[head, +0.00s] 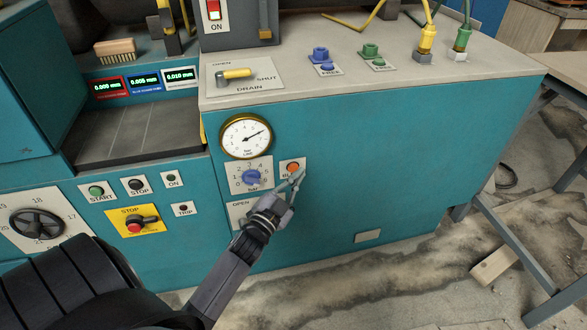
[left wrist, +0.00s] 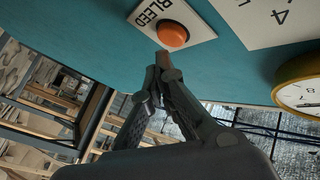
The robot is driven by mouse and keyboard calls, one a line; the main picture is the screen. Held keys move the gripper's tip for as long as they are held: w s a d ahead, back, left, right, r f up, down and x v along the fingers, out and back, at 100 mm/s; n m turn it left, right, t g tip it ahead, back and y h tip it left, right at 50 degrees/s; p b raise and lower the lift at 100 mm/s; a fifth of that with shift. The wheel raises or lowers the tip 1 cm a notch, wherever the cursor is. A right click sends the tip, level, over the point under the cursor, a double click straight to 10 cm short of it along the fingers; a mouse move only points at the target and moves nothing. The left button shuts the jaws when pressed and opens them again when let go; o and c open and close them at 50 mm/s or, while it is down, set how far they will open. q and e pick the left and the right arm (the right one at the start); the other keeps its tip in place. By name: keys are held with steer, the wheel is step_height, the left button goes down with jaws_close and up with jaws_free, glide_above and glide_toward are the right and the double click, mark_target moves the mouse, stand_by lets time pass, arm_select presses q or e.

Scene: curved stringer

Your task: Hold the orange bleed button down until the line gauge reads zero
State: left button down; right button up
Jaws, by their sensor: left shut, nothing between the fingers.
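The orange bleed button (head: 292,167) sits on a small white plate on the teal machine front. In the left wrist view the round button (left wrist: 172,34) stands out from its plate, marked BLEED. My left gripper (head: 298,175) is at the plate's lower right, shut and empty. In the left wrist view its closed fingertips (left wrist: 163,60) are just below the button; I cannot tell whether they touch it. The brass-rimmed line gauge (head: 246,136) is above and left of the button; its needle points to the upper right. The gauge's edge (left wrist: 302,88) also shows at the right of the wrist view.
A blue regulator knob (head: 252,177) is just left of the button. A yellow drain lever (head: 235,74) lies on the top. A red stop switch (head: 135,226) is further left. The teal front right of the button is clear; a table frame (head: 500,245) stands beyond.

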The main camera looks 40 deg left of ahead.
arm_select(q)
steer(key=shift+w+a, duration=0.1)
steer(key=shift+w+a, duration=0.2)
steer(key=shift+a, duration=0.05)
arm_select(e)
steer(key=shift+s+f, duration=0.35)
steer(key=shift+f, duration=0.05)
arm_select(q)
steer(key=shift+w, duration=0.1)
arm_select(e)
steer(key=shift+w+r, duration=0.15)
steer(key=shift+w, duration=0.1)
arm_select(q)
steer(key=shift+w+a, duration=0.15)
steer(key=shift+a, duration=0.2)
arm_select(e)
steer(key=shift+s, duration=0.1)
stand_by(1.6)
